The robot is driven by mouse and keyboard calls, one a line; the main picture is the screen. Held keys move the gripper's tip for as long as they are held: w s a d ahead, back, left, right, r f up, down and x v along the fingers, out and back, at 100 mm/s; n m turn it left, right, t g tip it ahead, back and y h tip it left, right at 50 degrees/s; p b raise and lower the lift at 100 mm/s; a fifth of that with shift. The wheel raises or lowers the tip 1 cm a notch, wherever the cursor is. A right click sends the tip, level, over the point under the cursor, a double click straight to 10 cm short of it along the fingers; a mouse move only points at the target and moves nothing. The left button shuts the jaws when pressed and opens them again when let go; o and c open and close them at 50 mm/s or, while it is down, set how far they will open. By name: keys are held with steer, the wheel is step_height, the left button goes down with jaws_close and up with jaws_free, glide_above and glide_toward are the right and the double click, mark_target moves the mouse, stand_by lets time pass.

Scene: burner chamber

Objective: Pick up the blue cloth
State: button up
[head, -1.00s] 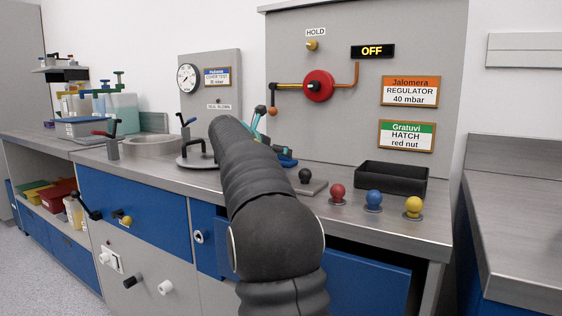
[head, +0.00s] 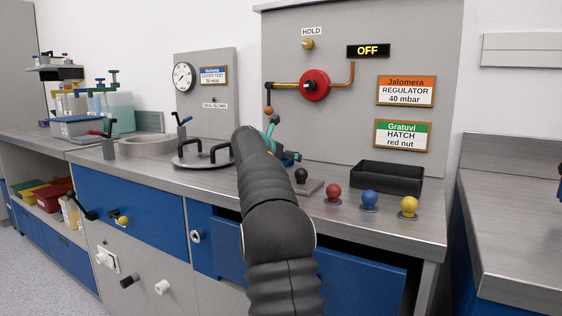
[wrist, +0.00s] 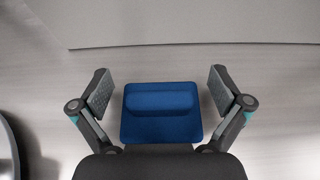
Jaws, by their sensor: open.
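The blue cloth (wrist: 160,128) lies on the grey metal worktop as a flat square with a raised folded roll across it. In the wrist view it sits centred between the two fingers of my gripper (wrist: 159,92). The fingers are spread wide, one on each side of the cloth, with a gap to it on both sides. Nothing is held. In the head view my dark arm hides most of the gripper (head: 274,130). A little blue shows beside it, and I cannot tell there whether it is the cloth.
A round lid with black handles (head: 205,157) lies left of my arm. To the right are a black knob (head: 301,176), red (head: 333,193), blue (head: 370,199) and yellow (head: 408,205) knobs, and a black tray (head: 388,180). The upright panel (head: 340,130) stands close behind.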

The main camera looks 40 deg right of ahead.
steer(key=c, duration=1)
steer(key=shift+a+r, duration=0.1)
